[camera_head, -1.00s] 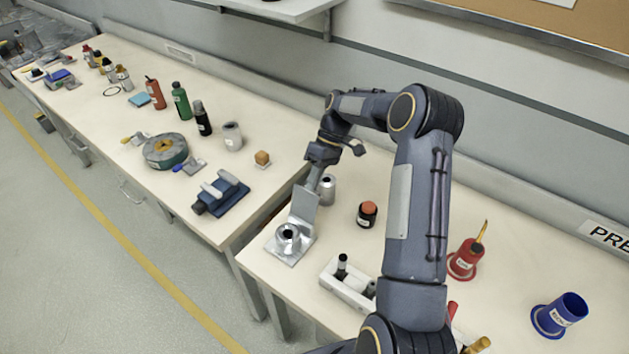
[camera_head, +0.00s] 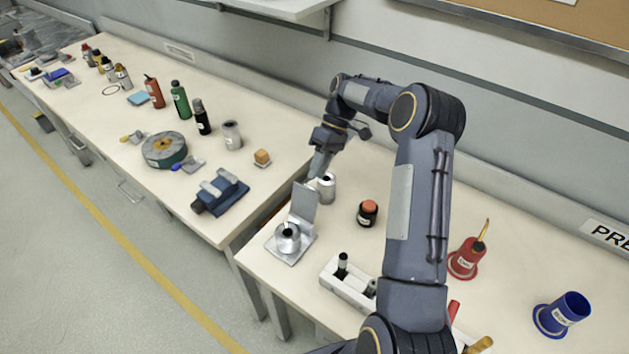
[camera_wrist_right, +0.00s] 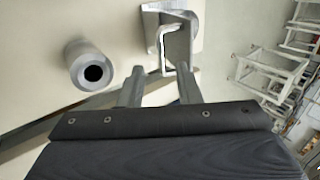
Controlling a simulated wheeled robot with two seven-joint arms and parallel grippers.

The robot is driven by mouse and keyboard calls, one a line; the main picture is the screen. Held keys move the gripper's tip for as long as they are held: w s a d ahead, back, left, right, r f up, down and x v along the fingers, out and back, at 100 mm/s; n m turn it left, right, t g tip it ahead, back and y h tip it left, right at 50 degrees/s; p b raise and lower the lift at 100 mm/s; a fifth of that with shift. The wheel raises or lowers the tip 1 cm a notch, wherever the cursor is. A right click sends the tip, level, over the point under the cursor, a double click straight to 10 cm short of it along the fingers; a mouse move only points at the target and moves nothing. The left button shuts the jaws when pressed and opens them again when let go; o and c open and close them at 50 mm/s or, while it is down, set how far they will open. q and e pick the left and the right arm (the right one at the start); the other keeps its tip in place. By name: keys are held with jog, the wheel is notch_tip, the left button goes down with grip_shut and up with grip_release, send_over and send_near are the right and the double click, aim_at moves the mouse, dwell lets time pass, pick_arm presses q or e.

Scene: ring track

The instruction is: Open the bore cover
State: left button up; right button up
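The metal bore fixture (camera_head: 288,240) is a square plate with a round silver boss, near the left front corner of the right table. Its flat grey cover (camera_head: 304,205) stands raised, nearly upright, behind the boss, which is uncovered. In the right wrist view the cover (camera_wrist_right: 176,45) shows as a bent plate just beyond the fingertips. My right gripper (camera_head: 318,174) is behind and above the cover's top edge. Its fingers (camera_wrist_right: 160,72) are apart with nothing between them; I cannot tell whether one touches the cover. My left gripper is not in view.
A grey cylinder (camera_head: 327,188) stands close to my right gripper. A dark jar with an orange top (camera_head: 367,213) and a white holder (camera_head: 346,285) stand to the right. The table's left edge is close to the fixture; another table stands beyond a gap.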

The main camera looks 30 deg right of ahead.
jog(key=v, duration=0.3)
jog(key=shift+d+r, duration=0.2)
jog(key=shift+r, duration=0.1)
jog(key=shift+c, duration=0.4)
